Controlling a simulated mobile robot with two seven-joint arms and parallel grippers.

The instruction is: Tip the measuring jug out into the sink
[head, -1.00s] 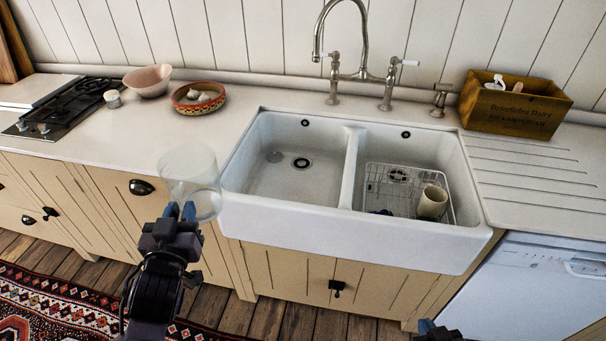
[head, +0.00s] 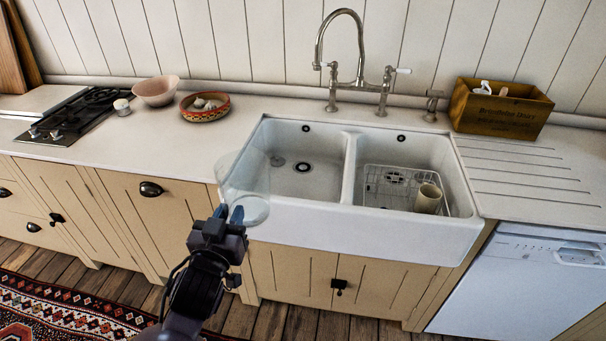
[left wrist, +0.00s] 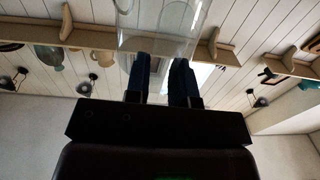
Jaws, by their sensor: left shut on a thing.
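The clear measuring jug (head: 243,180) is in front of the left front corner of the white double sink (head: 345,228), overlapping its rim in the head view. My left gripper (head: 236,214) is shut on the jug's lower part. The jug looks roughly upright, and I cannot tell what is in it. In the left wrist view the jug (left wrist: 165,25) shows between and beyond the fingertips (left wrist: 163,62). The sink's left basin (head: 290,178) is empty. My right gripper is out of view.
The right basin holds a wire rack (head: 385,190) and a cream cup (head: 428,198). A tap (head: 358,60) stands behind the sink. A wooden box (head: 500,112) is at the right, and a patterned bowl (head: 204,114), pink bowl (head: 155,92) and hob (head: 75,118) are at the left.

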